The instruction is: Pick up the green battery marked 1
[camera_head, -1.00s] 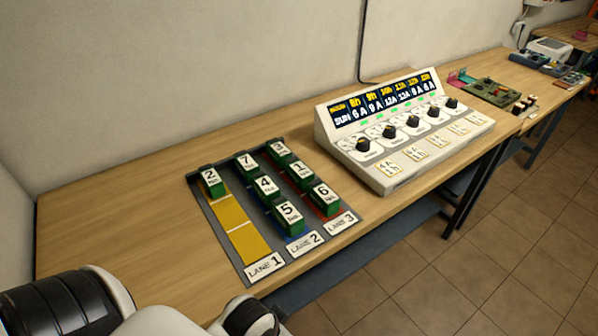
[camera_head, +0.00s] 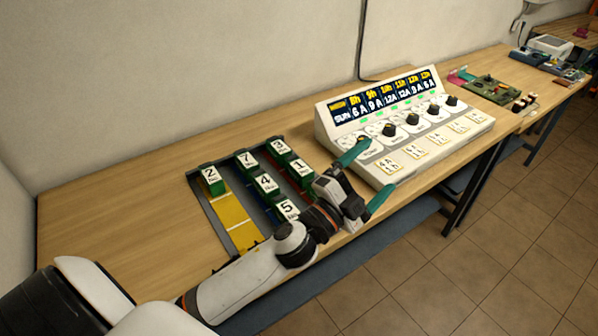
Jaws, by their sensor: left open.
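The green battery marked 1 (camera_head: 300,172) stands in the right-hand column of the grey lane tray (camera_head: 204,205), just in front of the battery marked 3 (camera_head: 279,149). My left gripper (camera_head: 366,178) is open, its two teal fingers spread apart with nothing seen between them. It is to the right of battery 1, apart from it, between the tray and the control panel. My left wrist hides the battery marked 6 and the labels of lanes 2 and 3. My right gripper is not in view.
Batteries marked 7 (camera_head: 247,162), 4 (camera_head: 266,187) and 5 (camera_head: 288,210) fill the middle lane. Battery 2 (camera_head: 211,178) stands at the back of yellow lane 1. A white control panel (camera_head: 400,125) stands to the right. The wooden table (camera_head: 120,215) is clear on the left.

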